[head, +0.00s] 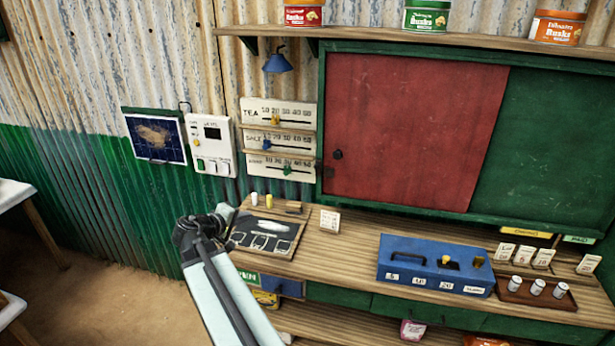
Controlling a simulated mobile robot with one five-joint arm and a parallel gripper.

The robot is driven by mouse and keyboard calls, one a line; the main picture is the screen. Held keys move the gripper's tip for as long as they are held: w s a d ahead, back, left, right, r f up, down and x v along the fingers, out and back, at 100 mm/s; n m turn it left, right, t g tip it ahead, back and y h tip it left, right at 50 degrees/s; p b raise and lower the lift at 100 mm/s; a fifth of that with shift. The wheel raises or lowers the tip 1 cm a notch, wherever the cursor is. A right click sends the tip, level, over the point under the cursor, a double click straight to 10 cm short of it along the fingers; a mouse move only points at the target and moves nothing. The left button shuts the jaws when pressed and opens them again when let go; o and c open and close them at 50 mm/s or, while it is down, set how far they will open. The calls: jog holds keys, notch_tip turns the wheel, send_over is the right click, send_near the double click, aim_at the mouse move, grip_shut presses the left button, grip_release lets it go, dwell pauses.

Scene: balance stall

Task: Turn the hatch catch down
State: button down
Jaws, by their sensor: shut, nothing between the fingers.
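The hatch is a red panel (415,125) in a green frame on the corrugated wall, right of centre. A dark round knob (338,154) sits near the panel's left edge. A small dark piece on the frame's left post (328,172) looks like the hatch catch; it is too small to tell which way it is turned. My arm rises from the bottom of the picture. My gripper (224,211) is at its end, left of the hatch and over the counter's left end, shut and empty. It is well apart from the catch.
A wooden counter (360,250) runs below the hatch. It holds a dark board (268,236), a small card (330,220), a blue box (435,268) and a tray with small tins (510,297). Slider scales (280,140) hang left of the hatch. Tins stand on the shelf above (370,30).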

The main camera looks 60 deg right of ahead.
jog(key=s+d+r+n+h+b, duration=0.1)
jog(key=s+d+r+n+h, duration=0.1)
jog(key=s+d+r+h, duration=0.3)
jog(key=d+r, duration=0.3)
jog(key=d, duration=0.4)
jog(key=shift+d+r, duration=0.15)
jog(key=shift+r, duration=0.1)
jog(key=s+d, duration=0.3)
jog(key=d, duration=0.8)
jog(key=shift+s+d, duration=0.1)
